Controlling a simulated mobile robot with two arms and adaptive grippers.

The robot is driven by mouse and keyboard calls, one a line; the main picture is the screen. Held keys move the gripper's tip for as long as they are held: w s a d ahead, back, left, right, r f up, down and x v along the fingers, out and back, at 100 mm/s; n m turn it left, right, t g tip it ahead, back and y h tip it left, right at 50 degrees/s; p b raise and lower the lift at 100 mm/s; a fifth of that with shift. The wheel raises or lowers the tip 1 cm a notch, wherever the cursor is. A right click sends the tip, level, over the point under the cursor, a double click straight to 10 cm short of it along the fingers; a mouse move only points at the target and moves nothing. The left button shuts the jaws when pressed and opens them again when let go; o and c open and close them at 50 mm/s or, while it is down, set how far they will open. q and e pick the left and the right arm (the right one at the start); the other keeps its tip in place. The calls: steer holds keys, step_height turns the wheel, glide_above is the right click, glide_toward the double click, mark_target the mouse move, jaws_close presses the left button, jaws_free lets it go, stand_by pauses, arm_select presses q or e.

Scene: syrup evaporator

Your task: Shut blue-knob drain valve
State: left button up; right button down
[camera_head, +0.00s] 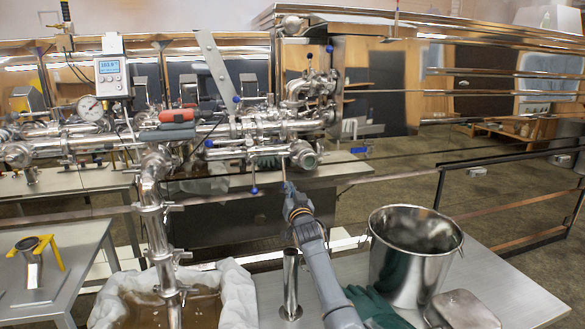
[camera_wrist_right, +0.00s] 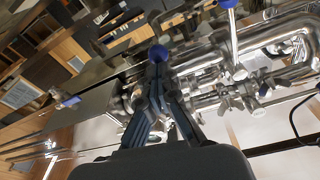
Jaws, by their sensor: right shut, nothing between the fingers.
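Several blue knobs on metal levers show on the steel pipework, and I cannot tell for sure which one is the drain valve's. In the right wrist view, one blue knob (camera_wrist_right: 158,53) appears right at the tips of my right gripper (camera_wrist_right: 160,82); contact cannot be told. The right gripper's fingers are closed together with nothing between them. In the head view, the right gripper (camera_head: 286,184) reaches up from below to the pipe's underside. One blue knob (camera_head: 253,190) hangs on a lever just left of it. My left gripper is not in view.
A steel pot (camera_head: 412,255) and green gloves (camera_head: 372,305) sit on the front right table. A lined tub (camera_head: 236,290) of brown liquid stands under the vertical pipe (camera_head: 151,205). An upright steel tube (camera_head: 290,285) stands beside my arm.

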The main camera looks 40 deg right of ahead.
steer(key=shift+w+d+f, duration=0.25)
steer(key=shift+w+f, duration=0.15)
steer(key=shift+f, duration=0.05)
steer(key=shift+r, duration=0.15)
stand_by(0.3)
